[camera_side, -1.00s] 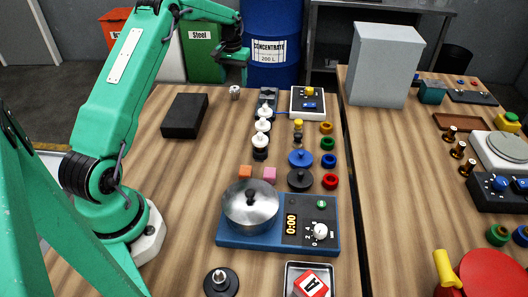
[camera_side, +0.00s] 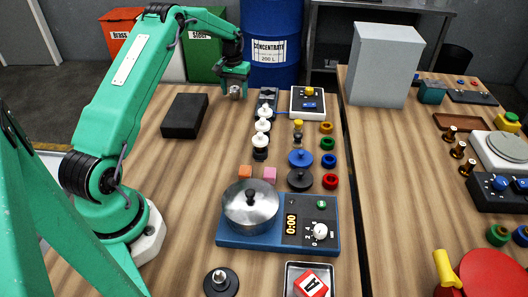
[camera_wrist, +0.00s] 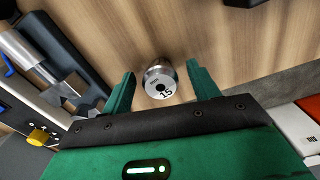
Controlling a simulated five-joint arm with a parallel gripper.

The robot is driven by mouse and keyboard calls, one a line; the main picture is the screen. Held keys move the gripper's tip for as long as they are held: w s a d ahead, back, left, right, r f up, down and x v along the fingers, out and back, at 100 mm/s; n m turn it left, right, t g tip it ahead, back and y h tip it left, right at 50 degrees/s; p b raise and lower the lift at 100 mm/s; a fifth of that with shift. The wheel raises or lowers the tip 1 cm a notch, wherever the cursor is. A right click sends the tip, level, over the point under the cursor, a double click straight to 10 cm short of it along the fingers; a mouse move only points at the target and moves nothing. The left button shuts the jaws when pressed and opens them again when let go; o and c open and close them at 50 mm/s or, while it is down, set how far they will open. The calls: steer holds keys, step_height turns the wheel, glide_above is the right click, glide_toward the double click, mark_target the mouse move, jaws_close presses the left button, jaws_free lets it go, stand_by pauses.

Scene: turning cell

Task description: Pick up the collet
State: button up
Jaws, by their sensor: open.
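The collet (camera_wrist: 160,80) is a small silver metal cylinder marked 15 with a dark central hole. In the wrist view it lies between the two green fingers of my gripper (camera_wrist: 160,88), with a visible gap on each side. In the side view the collet (camera_side: 236,93) stands on the far part of the wooden table, partly covered by my gripper (camera_side: 236,82), which is over and around it. My gripper is open.
A black box (camera_side: 184,115) lies left of the collet. A blue drum (camera_side: 270,40) is behind the table. The wood in front of the collet is clear.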

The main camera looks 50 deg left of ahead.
mark_target(235, 88)
steer(key=shift+c, duration=0.2)
steer(key=c, duration=1.1)
steer(key=shift+o, duration=0.2)
steer(key=shift+r, duration=0.15)
steer(key=shift+r, duration=0.45)
step_height(235, 88, up, 3)
steer(key=shift+r, duration=0.1)
steer(key=d+r, duration=0.6)
steer(key=d, duration=0.5)
steer(key=shift+d+r, duration=0.3)
steer(key=shift+r, duration=0.05)
